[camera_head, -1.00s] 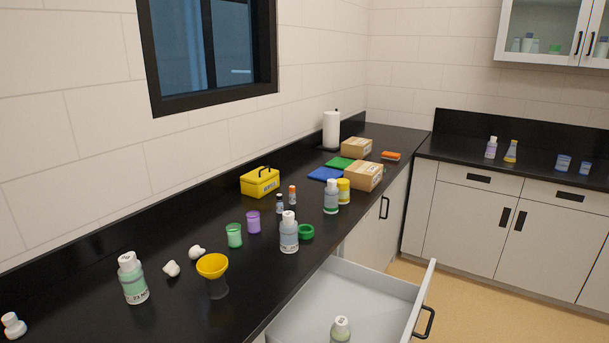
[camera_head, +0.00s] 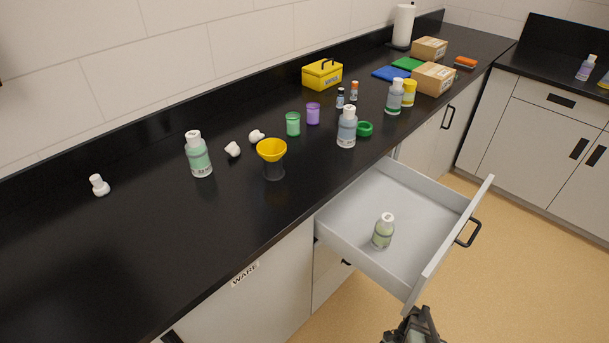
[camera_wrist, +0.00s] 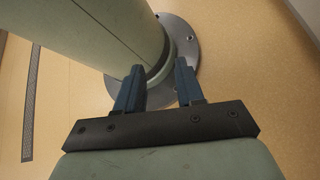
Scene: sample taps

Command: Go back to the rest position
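My gripper (camera_wrist: 160,85) shows in the wrist view with its two dark fingers apart and nothing between them. It points down past a part of my own body toward the tan floor. In the head view a dark part of my arm's end shows at the bottom edge, in front of the open drawer (camera_head: 345,205); its fingers are not clear there. A bottle with pale green contents and a white cap (camera_head: 383,231) stands in the drawer, apart from my gripper.
The drawer's front, with its black handle (camera_head: 468,233), juts out over the floor (camera_head: 520,270). The black counter (camera_head: 150,255) holds several bottles, a yellow funnel (camera_head: 271,149), a yellow box (camera_head: 322,74) and cardboard boxes (camera_head: 433,78). The floor at right is clear.

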